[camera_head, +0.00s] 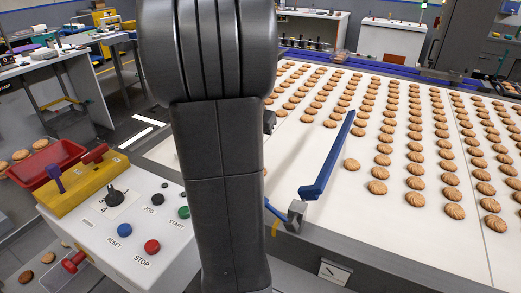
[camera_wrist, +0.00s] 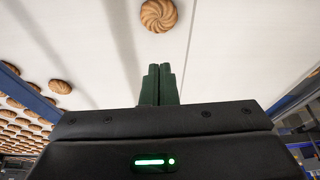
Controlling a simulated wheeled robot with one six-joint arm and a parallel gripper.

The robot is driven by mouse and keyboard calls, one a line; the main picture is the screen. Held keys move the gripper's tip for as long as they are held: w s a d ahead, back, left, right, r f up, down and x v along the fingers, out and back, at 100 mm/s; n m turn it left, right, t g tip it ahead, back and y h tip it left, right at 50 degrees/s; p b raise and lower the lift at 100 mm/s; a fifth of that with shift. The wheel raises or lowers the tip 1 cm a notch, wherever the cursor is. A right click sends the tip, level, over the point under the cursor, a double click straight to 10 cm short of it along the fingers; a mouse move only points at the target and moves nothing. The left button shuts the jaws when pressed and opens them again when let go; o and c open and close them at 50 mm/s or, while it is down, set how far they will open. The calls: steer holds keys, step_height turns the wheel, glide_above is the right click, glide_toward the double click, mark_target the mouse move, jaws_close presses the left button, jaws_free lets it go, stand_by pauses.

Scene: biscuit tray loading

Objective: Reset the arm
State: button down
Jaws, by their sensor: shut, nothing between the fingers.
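My gripper (camera_wrist: 161,68) shows in the wrist view with its two dark green fingers together and nothing between them. It is over the white conveyor belt (camera_wrist: 225,40). A round swirled biscuit (camera_wrist: 158,15) lies on the belt beyond the fingertips, apart from them. In the head view my dark arm stands upright across the middle and hides part of the belt. My fingers cannot be made out in that view.
Many biscuits lie in rows on the belt (camera_head: 330,225). A blue guide bar (camera_head: 328,155) slants over it, right of my arm. A control box (camera_head: 145,215) with coloured buttons stands at left, near a red tray (camera_head: 48,160).

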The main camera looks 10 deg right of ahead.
steer(key=shift+v, duration=1.55)
steer(key=shift+f, duration=0.1)
steer(key=x, duration=1.4)
steer(key=shift+d, duration=0.1)
steer(key=shift+w+d+r, duration=0.15)
steer(key=shift+w+r, duration=0.05)
steer(key=shift+w, duration=0.15)
steer(key=shift+s, duration=0.1)
